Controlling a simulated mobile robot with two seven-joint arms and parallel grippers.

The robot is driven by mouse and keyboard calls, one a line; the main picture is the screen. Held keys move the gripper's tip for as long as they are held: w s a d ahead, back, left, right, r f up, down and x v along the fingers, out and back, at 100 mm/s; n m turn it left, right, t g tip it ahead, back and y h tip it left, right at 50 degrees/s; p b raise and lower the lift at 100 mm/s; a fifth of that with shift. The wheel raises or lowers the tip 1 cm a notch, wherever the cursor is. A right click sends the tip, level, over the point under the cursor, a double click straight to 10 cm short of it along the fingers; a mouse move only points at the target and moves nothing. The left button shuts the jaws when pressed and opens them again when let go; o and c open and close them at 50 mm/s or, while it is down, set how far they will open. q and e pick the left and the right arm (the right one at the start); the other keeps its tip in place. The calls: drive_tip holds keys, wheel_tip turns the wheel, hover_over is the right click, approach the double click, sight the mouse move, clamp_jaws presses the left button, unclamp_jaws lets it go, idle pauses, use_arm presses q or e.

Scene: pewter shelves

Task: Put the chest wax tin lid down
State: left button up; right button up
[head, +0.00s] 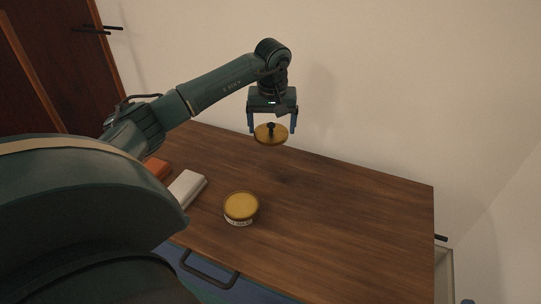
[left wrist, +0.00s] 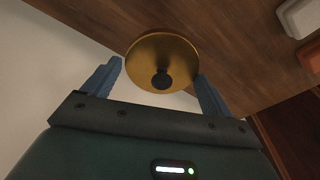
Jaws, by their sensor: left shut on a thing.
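The chest wax tin lid (head: 271,137) is a round golden disc with a small dark knob on top. My left gripper (head: 272,127) is shut on it, with one blue finger at each side, and holds it level above the back of the wooden chest top (head: 350,220). In the left wrist view the lid (left wrist: 163,55) is between the fingertips of the gripper (left wrist: 160,78), knob toward the camera. The wax tin (head: 241,209) stands upright near the front edge, golden on top with a pale label. My right gripper is not in view.
A white block (head: 187,188) and an orange block (head: 157,168) lie on the left part of the top. The middle and right of the top are clear. A wall (head: 400,90) rises behind. A dark bar handle (head: 210,272) is at the front.

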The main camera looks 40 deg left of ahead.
sight(271, 133)
use_arm(q)
wheel_tip(271, 133, down, 5)
drive_tip(key=shift+s+f+b, duration=0.1)
drive_tip(key=shift+f+b, duration=0.05)
drive_tip(key=shift+b, duration=0.8)
wheel_tip(271, 133, down, 4)
drive_tip(key=shift+r+b, duration=0.1)
drive_tip(key=shift+b, duration=0.7)
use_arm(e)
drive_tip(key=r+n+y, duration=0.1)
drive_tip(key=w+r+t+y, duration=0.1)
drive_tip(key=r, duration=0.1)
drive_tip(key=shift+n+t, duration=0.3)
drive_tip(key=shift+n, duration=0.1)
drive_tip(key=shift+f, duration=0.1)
use_arm(q)
drive_tip(key=o, duration=0.8)
